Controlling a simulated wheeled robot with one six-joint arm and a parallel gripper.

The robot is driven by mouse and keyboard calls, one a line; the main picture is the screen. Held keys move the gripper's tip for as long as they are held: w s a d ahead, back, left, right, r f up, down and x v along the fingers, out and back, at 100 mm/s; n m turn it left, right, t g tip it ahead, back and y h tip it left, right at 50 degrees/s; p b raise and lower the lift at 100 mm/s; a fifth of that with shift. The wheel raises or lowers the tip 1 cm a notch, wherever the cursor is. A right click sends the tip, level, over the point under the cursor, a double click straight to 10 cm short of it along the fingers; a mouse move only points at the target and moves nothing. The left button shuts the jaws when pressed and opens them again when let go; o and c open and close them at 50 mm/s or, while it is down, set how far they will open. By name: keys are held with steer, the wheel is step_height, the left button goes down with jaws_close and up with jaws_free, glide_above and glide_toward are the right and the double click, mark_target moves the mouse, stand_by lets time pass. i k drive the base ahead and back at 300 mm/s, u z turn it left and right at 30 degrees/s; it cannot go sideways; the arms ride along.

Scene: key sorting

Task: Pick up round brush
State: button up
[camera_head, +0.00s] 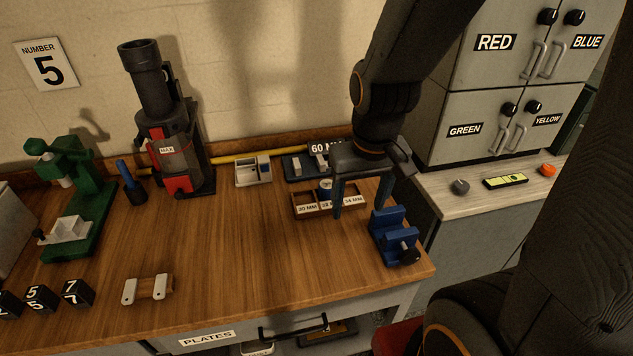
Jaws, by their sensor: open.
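I cannot tell for sure which thing is the round brush. A blue-handled tool with a dark end (131,184) stands tilted at the left, in front of the wall. My gripper (361,200) is open over the right part of the tray, fingers pointing down. Its left finger is just right of the blue round piece. I see nothing between the fingers except tray and table.
A blue vise (391,238) stands close to the right of my gripper, near the table's edge. A grey-and-red machine (172,150) and a green press (80,190) stand at the left. The front middle of the wooden table (240,250) is clear.

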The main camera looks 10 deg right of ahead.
mark_target(121, 165)
steer(key=k, duration=0.5)
steer(key=z, duration=2.1)
steer(key=k, duration=1.55)
steer(key=u, duration=2.1)
steer(key=i, duration=0.5)
